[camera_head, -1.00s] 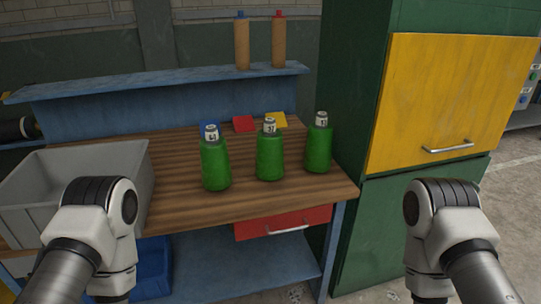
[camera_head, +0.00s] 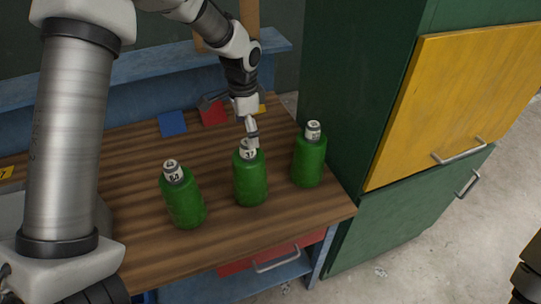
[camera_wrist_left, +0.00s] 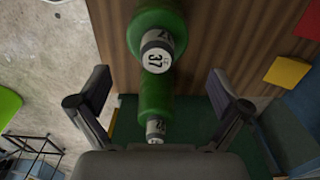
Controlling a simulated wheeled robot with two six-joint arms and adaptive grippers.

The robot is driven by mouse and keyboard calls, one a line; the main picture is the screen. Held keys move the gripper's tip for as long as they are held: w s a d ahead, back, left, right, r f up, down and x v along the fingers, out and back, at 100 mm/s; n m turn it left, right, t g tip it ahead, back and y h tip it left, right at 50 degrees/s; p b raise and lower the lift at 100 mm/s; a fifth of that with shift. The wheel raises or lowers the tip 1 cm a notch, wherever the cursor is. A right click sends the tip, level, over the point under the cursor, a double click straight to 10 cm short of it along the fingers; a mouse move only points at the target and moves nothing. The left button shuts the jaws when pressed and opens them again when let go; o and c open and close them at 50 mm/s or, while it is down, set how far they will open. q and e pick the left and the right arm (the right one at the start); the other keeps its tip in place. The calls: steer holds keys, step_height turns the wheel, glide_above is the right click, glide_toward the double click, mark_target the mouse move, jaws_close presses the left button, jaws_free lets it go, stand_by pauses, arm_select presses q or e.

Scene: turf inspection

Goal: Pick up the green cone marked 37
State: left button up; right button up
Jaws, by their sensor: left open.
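The green cone marked 37 (camera_head: 250,180) stands upright in the middle of three on the wooden bench top. In the left wrist view its white label and green body (camera_wrist_left: 158,22) show at top centre, with 37 readable on the cap. My left gripper (camera_head: 251,132) reaches down from behind, just above and at this cone's cap, partly covering it. In the wrist view its two fingers stand wide apart, with nothing clamped between them. Whether a finger touches the cap cannot be told.
A green cone (camera_head: 184,203) stands left of it and another (camera_head: 309,160) close on its right; one also shows in the wrist view (camera_wrist_left: 155,95). Blue (camera_head: 172,123) and red (camera_head: 213,112) squares lie behind. A green cabinet (camera_head: 345,110) stands at the right.

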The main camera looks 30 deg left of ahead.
mark_target(248, 152)
arm_select(q)
steer(key=f, duration=0.2)
steer(key=shift+w+d+f+p, duration=0.15)
steer(key=shift+d+f+p, duration=0.15)
steer(key=shift+f+p, duration=0.05)
steer(key=shift+s+a+f+p, duration=0.1)
steer(key=shift+s+f+p, duration=0.15)
steer(key=shift+f+p, duration=0.25)
steer(key=shift+s+f+p, duration=0.2)
steer(key=shift+f+p, duration=0.15)
steer(key=shift+f, duration=0.25)
steer(key=shift+a+f, duration=0.2)
steer(key=shift+f, duration=1.05)
steer(key=shift+w+f, duration=0.15)
steer(key=shift+w, duration=0.05)
steer(key=shift+s+d, duration=0.1)
steer(key=shift+d, duration=0.05)
steer(key=c, duration=1.5)
steer(key=shift+r, duration=0.25)
